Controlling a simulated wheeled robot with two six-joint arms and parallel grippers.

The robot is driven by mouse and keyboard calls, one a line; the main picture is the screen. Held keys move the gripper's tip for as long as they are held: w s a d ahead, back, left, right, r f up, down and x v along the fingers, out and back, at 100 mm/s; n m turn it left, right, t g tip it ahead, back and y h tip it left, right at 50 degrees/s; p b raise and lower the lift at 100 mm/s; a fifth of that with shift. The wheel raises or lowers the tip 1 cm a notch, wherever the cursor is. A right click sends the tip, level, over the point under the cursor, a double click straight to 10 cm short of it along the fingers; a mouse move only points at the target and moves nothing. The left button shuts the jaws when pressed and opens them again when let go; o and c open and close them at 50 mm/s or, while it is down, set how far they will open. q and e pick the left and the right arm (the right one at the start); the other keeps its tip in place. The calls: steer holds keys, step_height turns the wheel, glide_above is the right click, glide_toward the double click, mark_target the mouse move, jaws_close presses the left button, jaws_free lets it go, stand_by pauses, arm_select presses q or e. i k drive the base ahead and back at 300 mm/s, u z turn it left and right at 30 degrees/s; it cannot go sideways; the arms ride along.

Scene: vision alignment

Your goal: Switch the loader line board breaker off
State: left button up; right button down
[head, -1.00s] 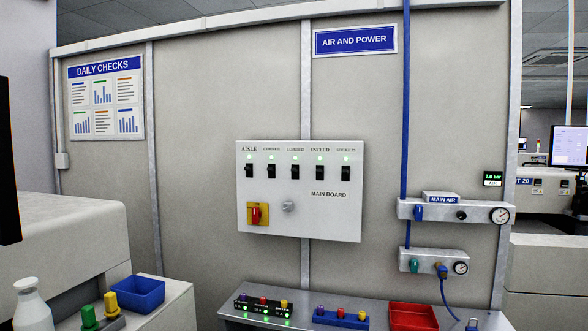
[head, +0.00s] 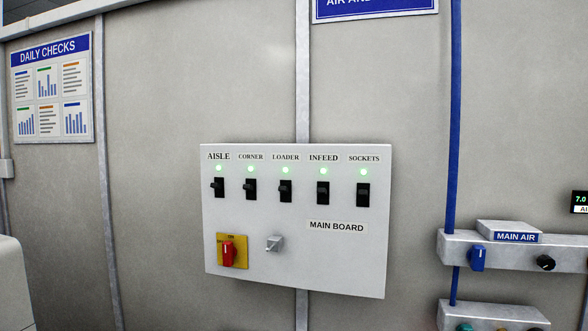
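The white main board panel (head: 340,263) is on the wall in the middle of the head view. It carries a row of black toggle breakers labelled AISLE, CORNER, LOADER, INFEED and SOCKETS. The loader breaker (head: 285,191) is the middle one, under the LOADER label (head: 285,157). A small green light (head: 285,170) glows above it, as above each of the others. A red rotary handle (head: 228,252) on a yellow plate and a grey knob (head: 274,243) sit lower on the board. Neither gripper shows in the head view.
To the right, a blue pipe (head: 455,110) runs down to the MAIN AIR unit (head: 450,250), which juts from the wall with a blue valve handle (head: 477,258). A DAILY CHECKS poster (head: 52,89) hangs at left. The wall around the board is clear.

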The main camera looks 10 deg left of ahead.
mark_target(281, 189)
steer(key=u, duration=0.1)
steer(key=i, duration=1)
steer(key=u, duration=0.15)
